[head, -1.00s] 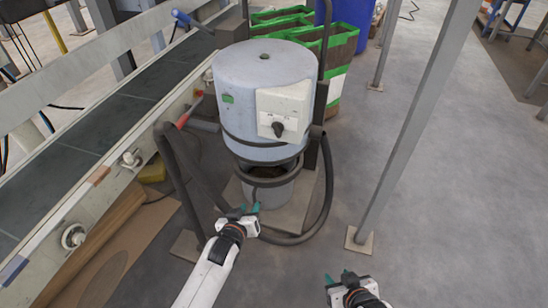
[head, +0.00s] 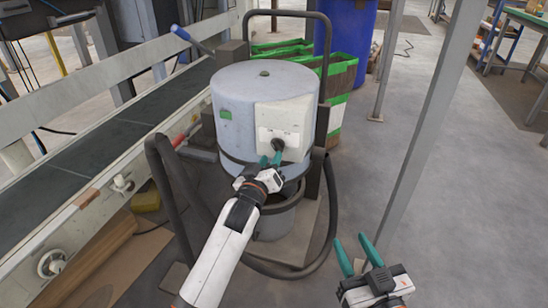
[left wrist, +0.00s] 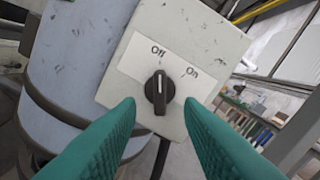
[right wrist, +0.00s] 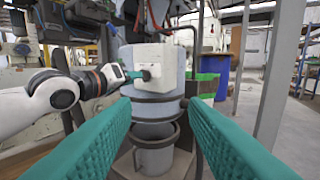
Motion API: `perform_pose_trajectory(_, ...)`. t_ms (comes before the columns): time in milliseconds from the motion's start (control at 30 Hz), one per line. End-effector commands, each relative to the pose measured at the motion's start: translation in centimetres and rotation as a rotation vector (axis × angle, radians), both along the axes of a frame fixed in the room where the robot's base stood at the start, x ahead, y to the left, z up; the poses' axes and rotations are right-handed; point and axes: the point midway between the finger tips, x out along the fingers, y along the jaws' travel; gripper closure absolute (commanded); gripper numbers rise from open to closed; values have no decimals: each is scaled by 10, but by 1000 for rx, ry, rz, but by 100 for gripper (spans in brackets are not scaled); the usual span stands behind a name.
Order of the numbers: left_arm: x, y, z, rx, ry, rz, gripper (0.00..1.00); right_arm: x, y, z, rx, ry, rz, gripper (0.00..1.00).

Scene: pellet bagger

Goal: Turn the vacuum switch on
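The vacuum switch (head: 278,145) is a black rotary knob on a pale box (head: 285,122) on the side of the blue-grey vacuum drum (head: 262,90). In the left wrist view the knob (left wrist: 159,90) has its white mark pointing up toward "Off"; "On" is printed to the right. My left gripper (head: 270,160) is open just in front of the knob, its teal fingers (left wrist: 160,108) to either side of it. Whether they touch it, I cannot tell. My right gripper (head: 357,252) is open and empty, away from the vacuum at the lower right.
A conveyor (head: 95,150) runs along the left. A grey post (head: 425,120) stands to the right.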

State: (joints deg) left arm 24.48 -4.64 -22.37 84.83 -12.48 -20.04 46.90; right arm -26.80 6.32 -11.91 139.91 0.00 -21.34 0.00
Motion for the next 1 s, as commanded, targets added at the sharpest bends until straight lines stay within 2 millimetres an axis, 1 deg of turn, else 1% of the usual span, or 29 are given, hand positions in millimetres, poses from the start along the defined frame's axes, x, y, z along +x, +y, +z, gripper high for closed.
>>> perform_pose_trajectory(33, 8, -3, -1, 1, -2, 0, 66, 1, 2, 5, 13, -50, 3, 60)
perform_pose_trajectory(100, 16, -5, -1, 1, -2, 0, 66, 0, 3, 16, 31, -118, 7, 60)
perform_pose_trajectory(300, 32, -10, -1, -1, -1, 0, 66, -3, 5, 38, 68, -253, 15, 60)
perform_pose_trajectory(467, 37, -12, 0, -1, 0, 0, 66, -5, 6, 46, 79, -297, 17, 60)
perform_pose_trajectory(700, 37, -12, 0, -1, 0, 0, 66, -5, 6, 47, 80, -302, 18, 60)
perform_pose_trajectory(733, 37, -12, 0, -1, 0, 0, 68, -5, 6, 47, 80, -301, 18, 60)
perform_pose_trajectory(900, 37, -12, 0, 0, 0, 0, 96, -5, 6, 46, 80, -301, 17, 60)
perform_pose_trajectory(933, 37, -12, 0, 0, 0, 0, 100, -5, 6, 46, 80, -301, 17, 60)
perform_pose_trajectory(1000, 37, -12, 0, 0, 0, 0, 100, -5, 6, 46, 80, -301, 17, 60)
